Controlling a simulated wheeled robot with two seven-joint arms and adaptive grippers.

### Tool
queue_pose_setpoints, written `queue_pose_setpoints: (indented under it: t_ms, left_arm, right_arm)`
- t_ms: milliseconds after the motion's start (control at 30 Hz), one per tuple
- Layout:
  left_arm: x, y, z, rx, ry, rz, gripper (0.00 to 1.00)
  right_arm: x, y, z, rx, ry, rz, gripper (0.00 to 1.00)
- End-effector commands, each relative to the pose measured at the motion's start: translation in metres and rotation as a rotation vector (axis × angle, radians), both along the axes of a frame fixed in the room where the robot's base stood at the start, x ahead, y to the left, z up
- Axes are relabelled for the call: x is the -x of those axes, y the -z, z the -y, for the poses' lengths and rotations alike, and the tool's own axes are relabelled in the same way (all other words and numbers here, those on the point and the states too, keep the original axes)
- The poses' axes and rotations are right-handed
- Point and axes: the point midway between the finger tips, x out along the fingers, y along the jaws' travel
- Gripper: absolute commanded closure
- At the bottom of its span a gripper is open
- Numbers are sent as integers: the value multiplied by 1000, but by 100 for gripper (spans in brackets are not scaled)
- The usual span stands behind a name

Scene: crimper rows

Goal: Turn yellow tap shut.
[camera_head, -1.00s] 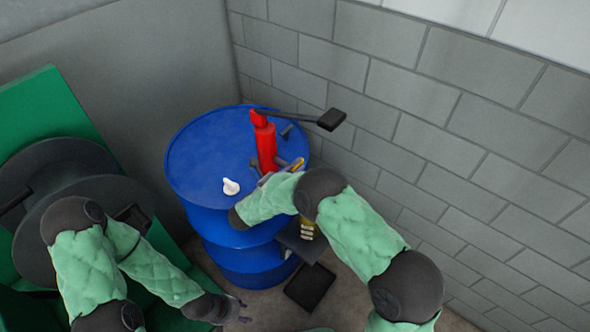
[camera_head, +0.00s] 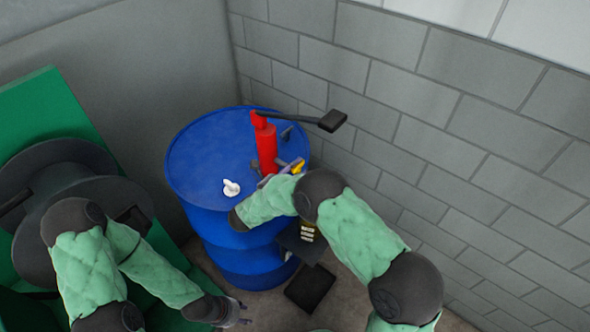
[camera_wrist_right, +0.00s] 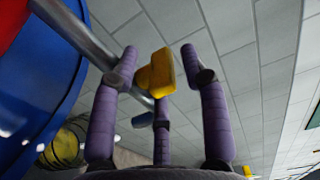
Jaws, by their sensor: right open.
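The yellow tap (camera_wrist_right: 156,74) shows in the right wrist view as a yellow handle by a grey metal pipe (camera_wrist_right: 85,32). My right gripper (camera_wrist_right: 158,58) has purple fingers, spread open around the handle, with one outer finger on each side and a third below. I cannot tell whether any finger touches it. In the head view the tap (camera_head: 299,167) is a small yellow patch at the drum's right edge, partly hidden by my right gripper (camera_head: 283,172). My left gripper (camera_head: 240,312) hangs low near the floor, away from the tap; its fingers are too small to read.
A blue drum (camera_head: 205,165) carries a red pump (camera_head: 265,145) with a black-ended lever (camera_head: 318,120) and a white item (camera_head: 231,188). A block wall (camera_head: 450,130) stands close on the right. A green machine with dark discs (camera_head: 60,165) is at left.

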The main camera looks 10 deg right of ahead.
Motion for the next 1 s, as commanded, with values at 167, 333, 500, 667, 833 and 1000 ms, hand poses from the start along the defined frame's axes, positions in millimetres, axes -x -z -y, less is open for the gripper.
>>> queue_pose_setpoints:
  t_ms: [167, 333, 500, 667, 833, 1000]
  left_arm:
    - [0, 0, 0, 0, 0, 0, 60]
    - [0, 0, 0, 0, 0, 0, 60]
    - [0, 0, 0, 0, 0, 0, 60]
    - [0, 0, 0, 0, 0, 0, 60]
    - [0, 0, 0, 0, 0, 0, 60]
    - [0, 0, 0, 0, 0, 0, 60]
  right_arm:
    - [4, -1, -6, 0, -1, 2, 55]
    - [19, -1, -28, 1, -5, 2, 55]
    - [40, -1, -56, 1, -5, 2, 55]
    - [57, 0, -78, 1, -5, 1, 55]
    - [69, 0, -91, 1, -1, -1, 55]
    - [72, 0, -96, 1, -1, -1, 55]
